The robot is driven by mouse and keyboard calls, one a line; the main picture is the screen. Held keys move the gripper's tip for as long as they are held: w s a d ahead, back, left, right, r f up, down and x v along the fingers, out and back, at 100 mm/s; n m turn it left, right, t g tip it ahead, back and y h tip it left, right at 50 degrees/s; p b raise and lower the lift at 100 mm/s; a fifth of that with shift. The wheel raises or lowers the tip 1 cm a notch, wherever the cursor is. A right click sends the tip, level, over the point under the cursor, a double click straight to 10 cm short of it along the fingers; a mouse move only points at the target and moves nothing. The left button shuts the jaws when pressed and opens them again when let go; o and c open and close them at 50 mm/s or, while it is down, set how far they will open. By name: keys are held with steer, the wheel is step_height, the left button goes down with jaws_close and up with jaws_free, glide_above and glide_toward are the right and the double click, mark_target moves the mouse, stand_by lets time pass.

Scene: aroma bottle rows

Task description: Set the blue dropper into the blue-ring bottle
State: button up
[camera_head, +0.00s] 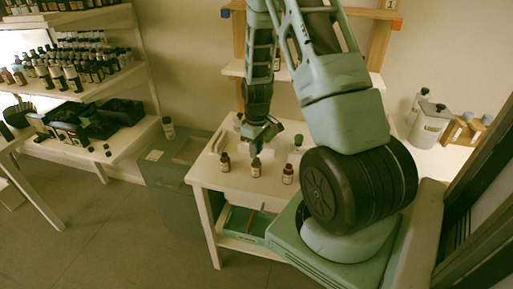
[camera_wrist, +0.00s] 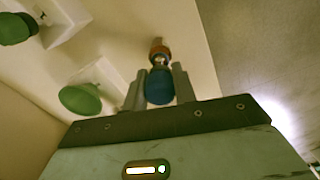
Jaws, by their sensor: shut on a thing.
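My gripper (camera_wrist: 158,88) is shut on the blue dropper (camera_wrist: 160,88), whose blue bulb sits between the two fingers. Beyond the bulb in the wrist view is a small brown bottle (camera_wrist: 158,48), roughly in line with the dropper. I cannot tell whether the dropper's tip is inside it. In the head view my gripper (camera_head: 258,142) is low over the white table, just above the middle bottle (camera_head: 256,168) of three small brown bottles. The others are a left bottle (camera_head: 225,162) and a right bottle (camera_head: 288,174). Ring colours are too small to tell.
A green dropper (camera_head: 298,141) stands on the white table (camera_head: 232,190) behind the right bottle. Two green bulbs show in the wrist view, a near one (camera_wrist: 80,98) and a far one (camera_wrist: 15,28), with white holders. A green tray (camera_head: 240,222) is on the lower shelf.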

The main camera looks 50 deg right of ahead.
steer(key=shift+f+b, duration=0.85)
steer(key=shift+f, duration=0.45)
steer(key=o, duration=0.7)
steer(key=shift+r, duration=0.1)
steer(key=shift+r+p, duration=2.85)
steer(key=shift+r, duration=0.65)
